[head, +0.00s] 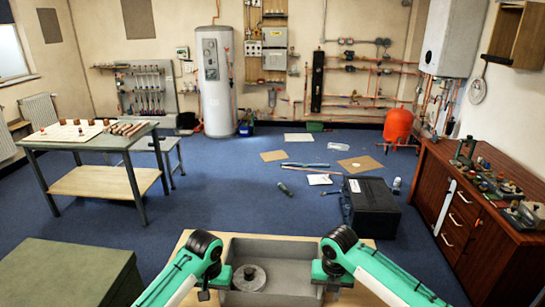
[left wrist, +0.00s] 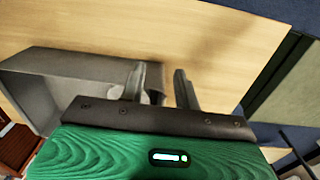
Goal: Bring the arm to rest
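My left gripper (head: 207,291) hangs at the left edge of a grey open bin on the wooden table. In the left wrist view its two fingers (left wrist: 160,85) stand apart with nothing held between them; the bin (left wrist: 40,75) lies beyond them. My right gripper (head: 331,287) is at the right edge of the bin, pointing down; its fingers are too small and partly hidden to tell their opening. Copper fittings and pipes (head: 125,128) lie on the far left workbench, away from both grippers.
The grey bin (head: 285,252) holds a round grey disc (head: 249,277). The wooden tabletop (head: 180,243) is bare around it. A green-topped block (head: 62,275) stands left, a black case (head: 370,207) ahead, and a cluttered wooden cabinet (head: 464,215) right. Blue floor is open ahead left.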

